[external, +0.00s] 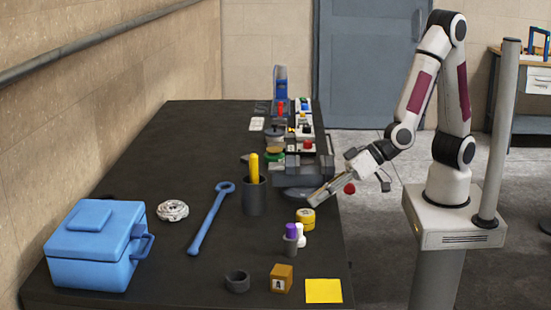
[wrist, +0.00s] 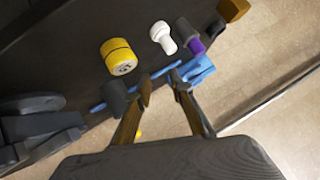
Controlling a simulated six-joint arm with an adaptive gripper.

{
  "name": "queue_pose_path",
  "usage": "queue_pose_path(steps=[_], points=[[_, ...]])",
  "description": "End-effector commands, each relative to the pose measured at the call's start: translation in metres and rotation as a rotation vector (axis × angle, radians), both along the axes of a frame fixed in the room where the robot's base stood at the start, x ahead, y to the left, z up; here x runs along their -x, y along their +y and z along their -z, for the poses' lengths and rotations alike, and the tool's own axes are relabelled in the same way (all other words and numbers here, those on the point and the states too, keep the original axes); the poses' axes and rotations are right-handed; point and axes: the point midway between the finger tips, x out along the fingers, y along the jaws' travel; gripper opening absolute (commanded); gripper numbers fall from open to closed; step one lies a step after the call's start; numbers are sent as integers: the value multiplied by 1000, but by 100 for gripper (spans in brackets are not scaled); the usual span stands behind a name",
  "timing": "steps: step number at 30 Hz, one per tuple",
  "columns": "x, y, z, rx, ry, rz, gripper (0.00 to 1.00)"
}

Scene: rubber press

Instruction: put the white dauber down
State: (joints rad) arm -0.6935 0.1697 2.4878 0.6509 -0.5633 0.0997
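The white dauber (external: 301,236) stands on the dark table, right beside a small grey cup (external: 290,246) that holds a purple-topped dauber (external: 291,230). In the wrist view the white dauber (wrist: 162,36) shows beyond my fingertips, clear of both fingers. My gripper (external: 364,182) is over the table's right edge, behind and to the right of the dauber in the external view. In the wrist view my gripper's fingers (wrist: 162,84) are apart, with nothing held between them.
A yellow round tin (external: 305,218) stands just behind the dauber. A press with a red ball knob (external: 349,188) is close to my gripper. A blue wrench (external: 210,220) lies left.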

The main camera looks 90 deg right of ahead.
Motion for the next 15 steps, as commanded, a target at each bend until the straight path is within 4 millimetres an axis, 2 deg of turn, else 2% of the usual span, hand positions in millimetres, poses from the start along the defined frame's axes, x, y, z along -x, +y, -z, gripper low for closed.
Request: queue_pose_path(steps=[1, 8, 15], points=[[0, -6, -9, -7, 9, -5, 21], [12, -31, -35, -6, 71, -59, 21], [33, -64, -60, 25, 128, -105, 21]])
